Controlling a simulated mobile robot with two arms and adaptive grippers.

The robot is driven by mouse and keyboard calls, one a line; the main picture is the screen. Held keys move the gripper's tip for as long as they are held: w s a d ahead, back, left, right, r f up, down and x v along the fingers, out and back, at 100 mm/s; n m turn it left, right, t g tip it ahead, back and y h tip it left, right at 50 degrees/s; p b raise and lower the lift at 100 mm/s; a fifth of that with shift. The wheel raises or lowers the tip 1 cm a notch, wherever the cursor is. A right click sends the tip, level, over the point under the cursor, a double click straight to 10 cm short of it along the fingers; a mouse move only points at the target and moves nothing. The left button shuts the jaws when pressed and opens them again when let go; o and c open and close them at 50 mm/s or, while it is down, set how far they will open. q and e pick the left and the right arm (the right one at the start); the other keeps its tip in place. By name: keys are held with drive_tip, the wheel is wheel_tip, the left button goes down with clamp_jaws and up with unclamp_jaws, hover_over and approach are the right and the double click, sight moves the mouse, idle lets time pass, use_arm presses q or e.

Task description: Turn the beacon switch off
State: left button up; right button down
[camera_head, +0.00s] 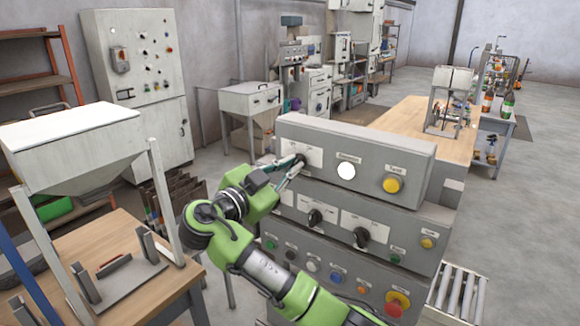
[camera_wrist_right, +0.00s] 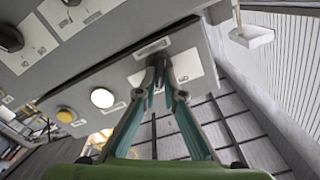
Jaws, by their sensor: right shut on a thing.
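The top panel box (camera_head: 385,150) has a dark rotary switch (camera_head: 301,158) on a white label plate at its left end. I take this to be the beacon switch; the lettering is too small to read. My right gripper (camera_head: 295,168) reaches it from the left front and is shut on its knob. In the right wrist view, my right gripper's fingers (camera_wrist_right: 166,88) close around the dark knob (camera_wrist_right: 158,64), hiding part of it. The direction the knob points is not clear. My left gripper is not in view.
Beside the switch are a white round button (camera_head: 346,171) and a yellow button (camera_head: 393,183). Lower panels carry dark knobs (camera_head: 361,237), small buttons and a red button (camera_head: 397,303). A hopper (camera_head: 68,150) and wooden table (camera_head: 150,285) stand left. Grey floor (camera_head: 530,220) is clear at right.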

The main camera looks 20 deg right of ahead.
drive_tip(key=n+b, duration=0.4)
drive_tip(key=b, duration=0.1)
drive_tip(key=shift+w+f, duration=0.1)
drive_tip(key=n+b, duration=0.1)
drive_tip(key=n, duration=0.2)
drive_tip(key=shift+n, duration=0.3)
drive_tip(key=shift+w+a+r+n, duration=0.1)
drive_tip(key=shift+n, duration=1)
drive_tip(key=shift+w+r+n, duration=0.1)
drive_tip(key=shift+n, duration=1)
drive_tip(key=c, duration=2.2)
unclamp_jaws()
drive_tip(key=shift+o, duration=0.3)
